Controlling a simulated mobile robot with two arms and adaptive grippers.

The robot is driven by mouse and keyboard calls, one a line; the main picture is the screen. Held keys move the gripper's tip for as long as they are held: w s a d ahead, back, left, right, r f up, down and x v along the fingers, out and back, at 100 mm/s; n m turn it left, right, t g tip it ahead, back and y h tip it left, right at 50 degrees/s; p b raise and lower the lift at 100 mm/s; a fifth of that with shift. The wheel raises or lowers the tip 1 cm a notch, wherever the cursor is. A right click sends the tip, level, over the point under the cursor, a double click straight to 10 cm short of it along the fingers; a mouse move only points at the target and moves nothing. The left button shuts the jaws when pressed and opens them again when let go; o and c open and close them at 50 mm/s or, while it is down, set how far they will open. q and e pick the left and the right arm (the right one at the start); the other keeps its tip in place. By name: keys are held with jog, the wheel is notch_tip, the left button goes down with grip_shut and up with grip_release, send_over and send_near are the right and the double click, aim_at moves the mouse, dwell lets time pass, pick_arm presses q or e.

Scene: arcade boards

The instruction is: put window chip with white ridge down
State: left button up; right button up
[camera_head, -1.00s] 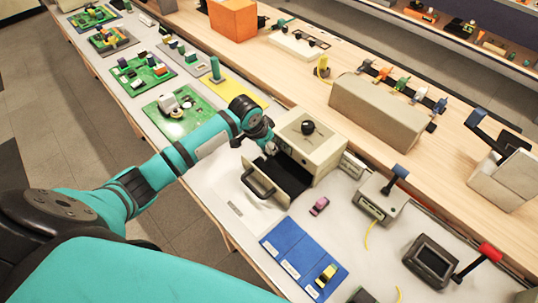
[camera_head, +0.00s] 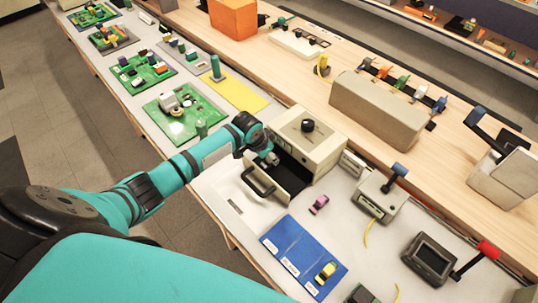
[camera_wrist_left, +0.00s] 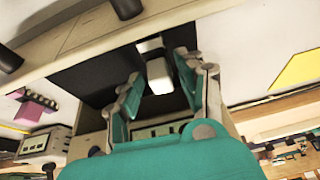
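My left gripper (camera_head: 270,158) is at the open front of a cream box with a black knob (camera_head: 312,138), above its dark pulled-out tray (camera_head: 288,184). In the left wrist view, its two teal fingers (camera_wrist_left: 158,82) stand apart. A small white block (camera_wrist_left: 159,76) shows between them, with a gap visible on both sides. It may be the white ridge of the window chip; the rest of the chip cannot be made out against the dark tray. The head view does not show the chip, as the gripper covers that spot. My right gripper is not in view.
A blue mat (camera_head: 300,254) with a yellow piece (camera_head: 325,272) lies in front of the box. A pink piece (camera_head: 319,204) lies nearby. The tray's black handle (camera_head: 257,183) juts forward. A green board (camera_head: 184,112) and yellow mat (camera_head: 238,92) lie behind the arm. Bare white bench lies left of the mat.

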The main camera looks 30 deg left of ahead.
pick_arm(q)
jog(key=shift+o, duration=0.2)
jog(key=v, duration=1.2)
jog(key=shift+b, duration=0.4)
jog(key=shift+r, duration=0.1)
